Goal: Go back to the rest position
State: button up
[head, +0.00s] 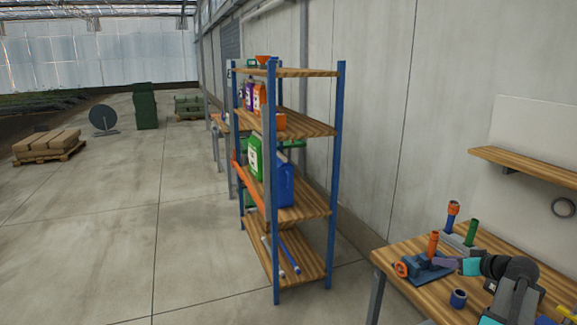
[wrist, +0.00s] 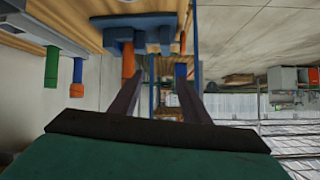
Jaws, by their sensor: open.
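My gripper (head: 445,262) is at the right of the head view, over the wooden workbench (head: 398,257). It is beside a blue fixture (head: 430,271) that has an orange upright cylinder and an orange knob. In the wrist view, which looks upside down, my gripper (wrist: 160,75) shows two dark fingers spread apart with nothing held between them. The blue fixture also shows there (wrist: 135,28), close to the fingers. I cannot tell whether a finger touches it.
A green cylinder (head: 471,233) and a blue-and-orange one (head: 452,213) stand in a grey block on the bench. A small blue cylinder (head: 458,298) stands near its front. A wall shelf (head: 530,166) hangs above.

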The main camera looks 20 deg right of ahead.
jog(key=w+a+f+g+y, duration=0.15)
jog(key=w+a+f, duration=0.35)
jog(key=a, duration=0.5)
jog(key=w+a+f+g+y, duration=0.15)
jog(key=w+a+f, duration=0.25)
jog(key=a+f, duration=0.45)
jog(key=w+a+f+g+y, duration=0.1)
jog(key=w+a+f+g, duration=0.25)
jog(key=a, duration=0.85)
jog(key=s+a+f+n+g+h, duration=0.15)
jog(key=a+f, duration=0.35)
jog(key=a, duration=0.5)
jog(key=s+a+f+g, duration=0.2)
jog(key=s+a+f, duration=0.15)
jog(key=a, duration=0.65)
jog(key=s+a+f+n+g+h, duration=0.1)
jog(key=s+a+f+g, duration=0.1)
jog(key=a+f, duration=0.6)
jog(key=s+a+f+g+b, duration=0.2)
jog(key=s+f+g+b, duration=0.3)
jog(key=s+f, duration=2)
jog(key=f+b, duration=0.1)
jog(key=b, duration=0.4)
jog(key=shift+s, duration=0.35)
jog(key=shift+d+h, duration=0.1)
jog(key=shift+h, duration=0.15)
